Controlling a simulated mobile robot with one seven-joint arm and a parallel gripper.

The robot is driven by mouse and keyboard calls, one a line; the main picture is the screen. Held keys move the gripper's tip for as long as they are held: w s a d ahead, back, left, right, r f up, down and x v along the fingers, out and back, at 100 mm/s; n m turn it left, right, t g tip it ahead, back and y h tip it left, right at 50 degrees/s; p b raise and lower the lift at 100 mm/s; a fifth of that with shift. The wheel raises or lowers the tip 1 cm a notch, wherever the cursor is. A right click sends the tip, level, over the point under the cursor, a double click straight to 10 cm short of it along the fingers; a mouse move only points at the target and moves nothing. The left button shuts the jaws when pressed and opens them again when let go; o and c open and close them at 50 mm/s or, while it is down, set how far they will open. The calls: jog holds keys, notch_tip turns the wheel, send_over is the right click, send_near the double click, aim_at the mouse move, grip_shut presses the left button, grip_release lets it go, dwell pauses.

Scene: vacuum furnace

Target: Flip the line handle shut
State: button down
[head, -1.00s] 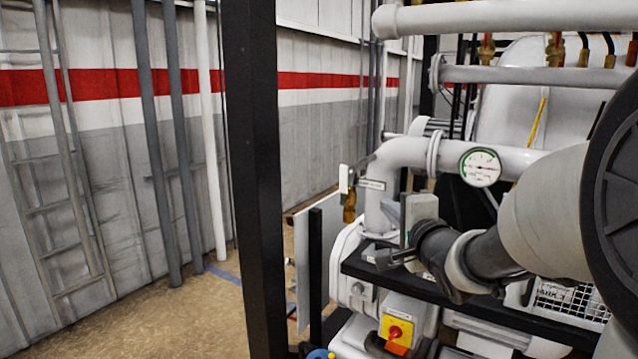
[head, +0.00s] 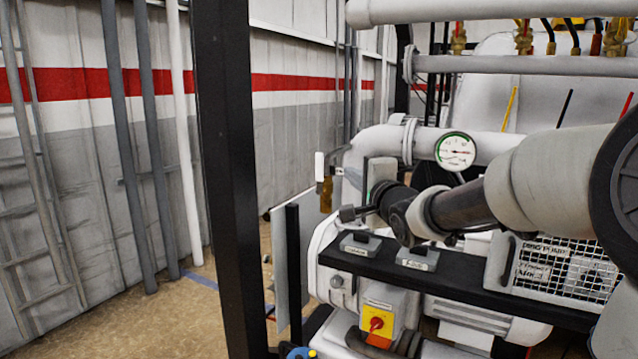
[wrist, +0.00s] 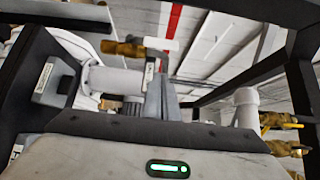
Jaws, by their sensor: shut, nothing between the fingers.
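The line handle (head: 320,165) is a small white lever at the left end of the pipework. It stands upright in the head view beside its brass valve body (head: 326,194). The wrist view shows the white handle (wrist: 161,44) pointing sideways from the brass valve (wrist: 122,48). My gripper (head: 349,213) is shut and empty, a little right of and below the valve in the head view. The closed grey fingers (wrist: 161,92) point up toward the valve in the wrist view. I cannot tell whether they touch it.
A white pipe with a round gauge (head: 455,151) runs behind my arm. A black frame post (head: 236,180) stands to the left. Below are a black shelf (head: 440,270) and a yellow box with a red rotary switch (head: 377,324). Open floor lies left of the post.

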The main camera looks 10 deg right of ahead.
aim_at(319, 174)
jog(key=w+a+b, duration=0.1)
jog(key=w+a, duration=0.3)
jog(key=w, duration=0.1)
jog(key=shift+w+b, duration=0.3)
jog(key=shift+w, duration=0.05)
jog(key=shift+r, duration=0.1)
